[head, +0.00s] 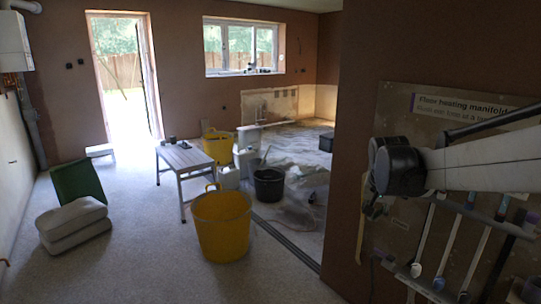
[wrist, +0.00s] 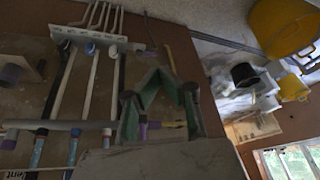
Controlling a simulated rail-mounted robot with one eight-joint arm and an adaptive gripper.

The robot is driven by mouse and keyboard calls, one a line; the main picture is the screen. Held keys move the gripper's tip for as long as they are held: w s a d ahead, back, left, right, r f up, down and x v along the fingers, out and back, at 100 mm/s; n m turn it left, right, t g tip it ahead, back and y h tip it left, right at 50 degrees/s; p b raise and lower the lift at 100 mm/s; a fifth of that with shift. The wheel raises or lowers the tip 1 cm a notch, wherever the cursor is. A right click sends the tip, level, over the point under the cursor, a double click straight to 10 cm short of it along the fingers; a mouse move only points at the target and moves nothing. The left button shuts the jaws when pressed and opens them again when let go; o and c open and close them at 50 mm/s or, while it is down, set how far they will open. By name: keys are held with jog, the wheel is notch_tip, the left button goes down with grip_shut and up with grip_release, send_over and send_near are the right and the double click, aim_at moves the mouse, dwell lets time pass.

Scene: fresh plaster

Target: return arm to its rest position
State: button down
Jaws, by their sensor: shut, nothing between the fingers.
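My gripper (wrist: 158,84) shows in the wrist view, its greenish fingers brought together with nothing held between them. It is in front of the heating manifold board (wrist: 85,130), which has several pipes and purple and blue fittings. In the head view my white and black arm reaches in from the right edge, in front of the manifold board (head: 400,110). The arm covers part of the board and its printed label. I cannot clearly make out the gripper in the head view.
A brown plaster wall (head: 350,130) stands left of the board. Further off are a yellow tub (head: 222,225), a black bucket (head: 269,185), a work bench (head: 190,160), stacked pale bags (head: 75,222) and a green sheet (head: 77,182).

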jog(key=s+a+r+n+t+p, duration=0.1)
jog(key=s+a+r, duration=0.2)
jog(key=s, duration=0.5)
jog(key=s+a+r+n, duration=0.2)
jog(key=s+a, duration=0.1)
jog(key=s, duration=0.6)
jog(key=s+a+f+n+t+y+p, duration=0.1)
jog(key=s+a+f+n, duration=0.1)
jog(key=s, duration=1.2)
jog(key=shift+a+f+t+y, duration=0.3)
jog(key=shift+a+f, duration=0.25)
jog(key=shift+a, duration=0.05)
